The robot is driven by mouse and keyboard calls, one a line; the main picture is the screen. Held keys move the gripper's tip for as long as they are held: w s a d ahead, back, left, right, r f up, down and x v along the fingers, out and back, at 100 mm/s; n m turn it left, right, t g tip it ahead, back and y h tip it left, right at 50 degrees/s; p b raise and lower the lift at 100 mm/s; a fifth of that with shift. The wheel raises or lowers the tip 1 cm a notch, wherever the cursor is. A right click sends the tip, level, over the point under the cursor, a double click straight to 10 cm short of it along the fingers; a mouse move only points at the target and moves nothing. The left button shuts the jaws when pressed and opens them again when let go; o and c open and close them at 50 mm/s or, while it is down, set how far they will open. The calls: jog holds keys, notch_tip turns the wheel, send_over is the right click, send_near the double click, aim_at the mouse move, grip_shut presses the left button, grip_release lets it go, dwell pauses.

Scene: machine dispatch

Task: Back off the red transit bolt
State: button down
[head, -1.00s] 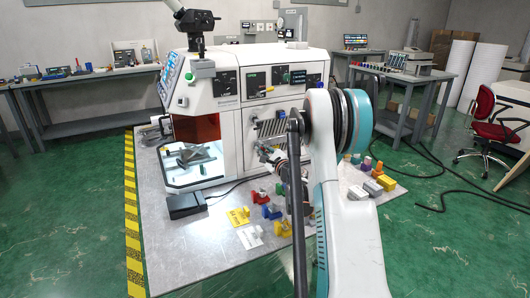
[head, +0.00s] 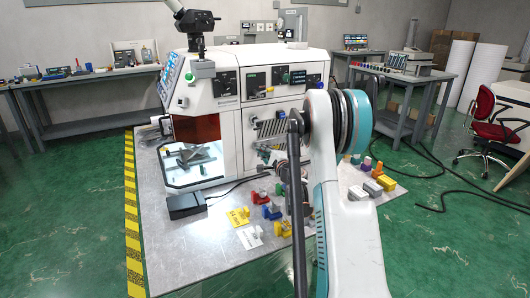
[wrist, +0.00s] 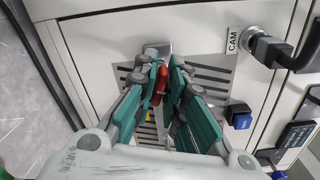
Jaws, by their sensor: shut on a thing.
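The red transit bolt (wrist: 161,84) shows in the wrist view between the fingertips of my gripper (wrist: 162,72), in front of a slotted metal vent plate (wrist: 210,72) on the white machine. My gripper is shut on the bolt; the teal finger pads lie on both sides of it. The fingers hide part of the bolt, and I cannot tell how far it stands out of the plate. In the head view my arm hides the bolt and most of the gripper, which is at the front of the machine (head: 228,125).
In the wrist view a black plug and cable (wrist: 270,47) sit by the CAM label, and a blue-capped connector (wrist: 239,117) is right of the fingers. In the head view a yellow card (head: 238,216), a white card (head: 249,237) and several coloured parts lie on the grey table (head: 190,250).

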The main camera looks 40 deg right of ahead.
jog(key=n, duration=0.4)
jog(key=c, duration=1.6)
grip_release()
jog(key=shift+o, duration=0.2)
jog(key=v, duration=0.4)
